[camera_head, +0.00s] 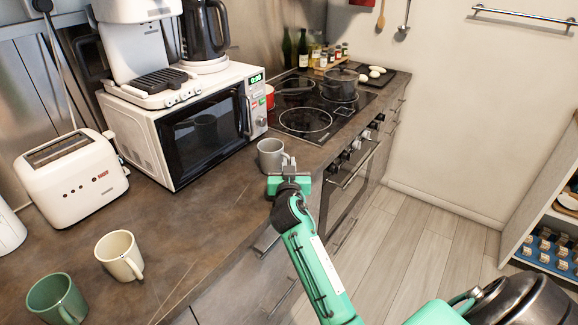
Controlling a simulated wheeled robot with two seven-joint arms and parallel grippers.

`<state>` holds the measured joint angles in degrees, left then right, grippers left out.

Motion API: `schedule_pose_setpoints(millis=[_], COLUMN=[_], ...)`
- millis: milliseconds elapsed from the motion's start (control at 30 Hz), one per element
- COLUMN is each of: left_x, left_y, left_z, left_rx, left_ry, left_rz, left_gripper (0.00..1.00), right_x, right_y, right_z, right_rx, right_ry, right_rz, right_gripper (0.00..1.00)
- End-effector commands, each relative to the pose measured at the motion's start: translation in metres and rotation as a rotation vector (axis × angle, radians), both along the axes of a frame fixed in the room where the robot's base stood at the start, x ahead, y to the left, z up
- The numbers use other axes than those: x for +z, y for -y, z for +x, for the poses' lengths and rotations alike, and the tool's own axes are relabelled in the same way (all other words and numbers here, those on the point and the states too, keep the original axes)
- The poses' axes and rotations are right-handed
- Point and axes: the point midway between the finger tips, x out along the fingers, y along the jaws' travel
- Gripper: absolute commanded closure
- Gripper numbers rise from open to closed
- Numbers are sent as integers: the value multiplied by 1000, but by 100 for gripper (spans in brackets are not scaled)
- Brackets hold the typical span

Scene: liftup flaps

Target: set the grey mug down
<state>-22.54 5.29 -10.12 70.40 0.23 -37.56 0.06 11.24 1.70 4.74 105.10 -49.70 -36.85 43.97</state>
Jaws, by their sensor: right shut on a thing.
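The grey mug (270,154) is upright near the counter's front edge, right of the microwave. My right gripper (289,167) is shut on the grey mug at its right, handle side. The mug's base is at or just above the counter (215,225); I cannot tell whether it touches. The fingertips are small and partly merge with the mug in the view. My left gripper is not in view.
A cream mug (118,257) and a green mug (55,299) stand at the lower left. A white toaster (70,180) and a microwave (190,130) line the back. The hob (306,122) lies beyond the mug. Counter in front of the microwave is clear.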

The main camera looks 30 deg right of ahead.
Motion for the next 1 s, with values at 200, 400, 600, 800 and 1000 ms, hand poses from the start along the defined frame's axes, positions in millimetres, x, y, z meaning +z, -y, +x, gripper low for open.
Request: schedule_pose_setpoints(millis=[200, 400, 600, 800, 1000], left_x=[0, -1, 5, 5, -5], left_y=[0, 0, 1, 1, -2], left_z=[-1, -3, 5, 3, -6], left_rx=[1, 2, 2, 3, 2], left_ry=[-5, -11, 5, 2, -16], left_rz=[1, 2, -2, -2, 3], left_gripper=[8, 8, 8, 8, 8], right_x=[1, -1, -2, -1, -2], right_y=[0, 0, 0, 0, -9], right_z=[0, 0, 0, 0, -12], right_rx=[0, 0, 0, 0, 2], right_ry=[3, 4, 0, 1, 0], right_rz=[-1, 0, 0, -1, 2], right_gripper=[100, 100, 69, 69, 69])
